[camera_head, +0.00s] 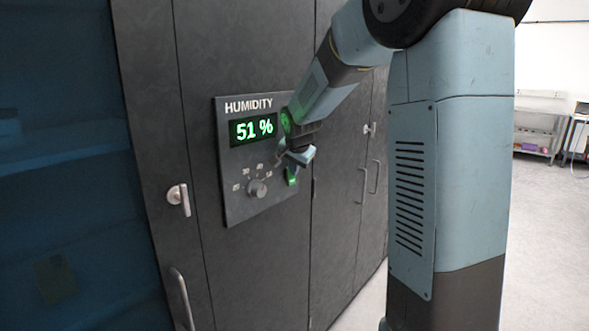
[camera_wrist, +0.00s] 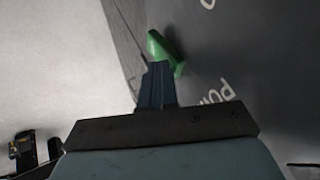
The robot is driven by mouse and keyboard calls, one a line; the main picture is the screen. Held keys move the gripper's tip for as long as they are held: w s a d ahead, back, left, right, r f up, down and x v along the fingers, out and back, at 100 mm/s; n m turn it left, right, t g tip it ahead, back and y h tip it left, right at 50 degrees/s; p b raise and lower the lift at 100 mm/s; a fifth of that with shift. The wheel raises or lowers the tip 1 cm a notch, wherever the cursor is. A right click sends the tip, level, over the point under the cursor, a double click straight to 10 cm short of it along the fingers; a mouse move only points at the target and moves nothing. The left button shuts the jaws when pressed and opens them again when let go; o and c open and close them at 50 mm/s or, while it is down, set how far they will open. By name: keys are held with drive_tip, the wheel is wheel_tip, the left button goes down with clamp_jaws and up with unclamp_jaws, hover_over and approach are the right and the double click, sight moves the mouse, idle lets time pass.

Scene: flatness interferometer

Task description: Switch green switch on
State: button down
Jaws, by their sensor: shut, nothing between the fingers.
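The green switch (camera_head: 292,176) sits at the lower right of the humidity panel (camera_head: 240,205) on a dark cabinet. My gripper (camera_head: 302,156) is shut and empty, right at the switch and partly covering it in the head view. In the wrist view the green switch (camera_wrist: 165,50) stands out from the dark panel face, just beyond the shut fingertips (camera_wrist: 158,66). The fingertips overlap its lower end there; I cannot tell whether they touch it. The lit display (camera_head: 253,128) reads 51 %.
A round knob (camera_head: 257,188) with a number scale is left of the switch. Door latches (camera_head: 180,197) and a long handle (camera_head: 181,298) stick out from the cabinet doors. A shelf cart (camera_head: 537,132) stands far back right. Grey floor is open at the right.

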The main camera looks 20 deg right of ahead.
drive_tip(key=shift+r, duration=0.1)
drive_tip(key=shift+r, duration=0.7)
drive_tip(key=d+v, duration=0.1)
drive_tip(key=v, duration=1.1)
drive_tip(key=shift+s, duration=0.15)
drive_tip(key=shift+f, duration=0.2)
